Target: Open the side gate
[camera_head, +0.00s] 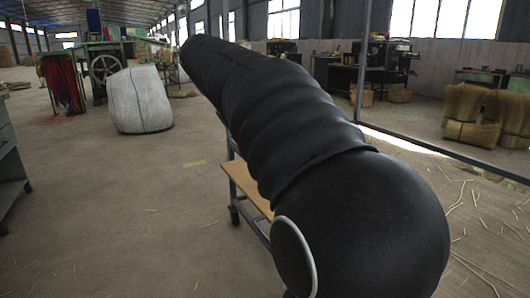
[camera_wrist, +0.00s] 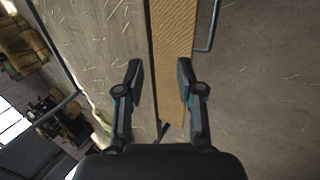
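My gripper (camera_wrist: 159,68) is open in the wrist view, with its two fingers apart and nothing between them. Beyond the fingers lies a long tan wooden board (camera_wrist: 173,30) with a dark bar along its left edge. A thin grey bent bar (camera_wrist: 212,30) runs beside its right edge. In the head view my black arm covers the middle and hides my gripper. The wooden board (camera_head: 243,183) shows there on a dark wheeled metal frame, partly behind my arm. I cannot clearly pick out a side gate in either view.
A dark post (camera_head: 363,60) and a low slanting rail (camera_head: 440,151) stand at the right. Bundles of broom straw (camera_head: 470,115) lie beyond the rail. A white woven sack (camera_head: 140,99) and a green machine (camera_head: 100,60) are at the left. The floor at left centre is mostly clear.

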